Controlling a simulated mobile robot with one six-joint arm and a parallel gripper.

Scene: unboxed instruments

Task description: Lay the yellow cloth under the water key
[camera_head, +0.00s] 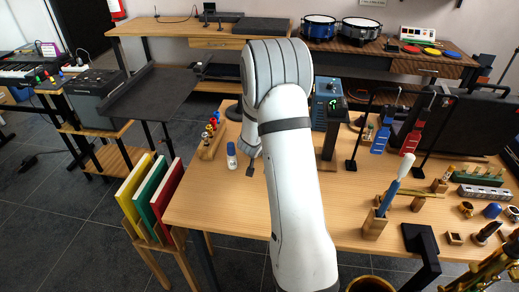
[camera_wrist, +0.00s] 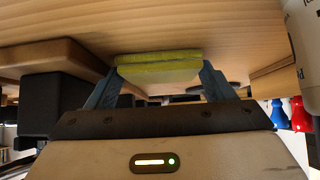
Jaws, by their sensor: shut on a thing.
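The yellow cloth (camera_wrist: 158,70) shows in the wrist view as a flat, folded-looking pad. My gripper (camera_wrist: 160,76) is shut on it, with one blue-grey finger at each end of the pad. Wood grain lies beyond the cloth; I cannot tell whether they touch. In the head view my white arm reaches over the wooden table and hides the cloth and most of the gripper. A brass instrument (camera_head: 487,272) shows at the lower right corner, cut off by the frame edge. I cannot make out its water key.
The wooden table (camera_head: 215,200) has a blue-capped white bottle (camera_head: 231,156) at left. A wooden holder with a blue brush (camera_head: 388,200), a black stand (camera_head: 420,240) and several small parts crowd the right. Coloured books (camera_head: 150,195) stand beside the table's left edge.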

